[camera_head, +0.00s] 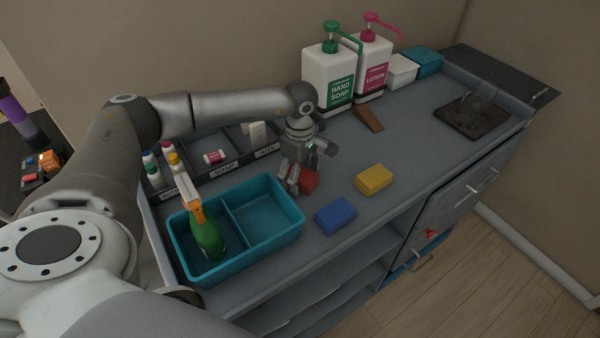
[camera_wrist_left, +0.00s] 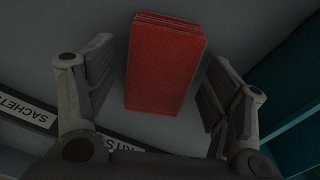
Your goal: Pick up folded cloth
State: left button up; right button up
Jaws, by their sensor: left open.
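A red folded cloth (camera_head: 309,181) lies on the grey counter, partly hidden by my left gripper in the head view. Blue (camera_head: 336,215) and yellow (camera_head: 374,179) folded cloths lie to its right, apart from it. My left gripper (camera_head: 296,182) points down over the red cloth. In the left wrist view the red cloth (camera_wrist_left: 165,65) sits between the two open fingers (camera_wrist_left: 157,95), with a gap on each side. My right gripper is not in view.
A teal two-part bin (camera_head: 291,199) with a green spray bottle (camera_head: 207,236) stands left of the cloths. Behind are a labelled organizer (camera_head: 225,167), a hand soap dispenser (camera_head: 330,75) and a lotion dispenser (camera_head: 371,62). Counter space to the right is clear up to a dark tray (camera_head: 448,113).

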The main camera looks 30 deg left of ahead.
pick_arm(q)
jog(key=shift+f, duration=0.2)
jog(key=c, duration=1.1)
jog(key=shift+r+b, duration=0.7)
jog(key=s+d+r+b, duration=0.6)
jog(key=s+d+r, duration=0.3)
jog(key=s+r, duration=0.1)
jog(key=shift+s+r, duration=0.35)
jog(key=shift+r, duration=0.55)
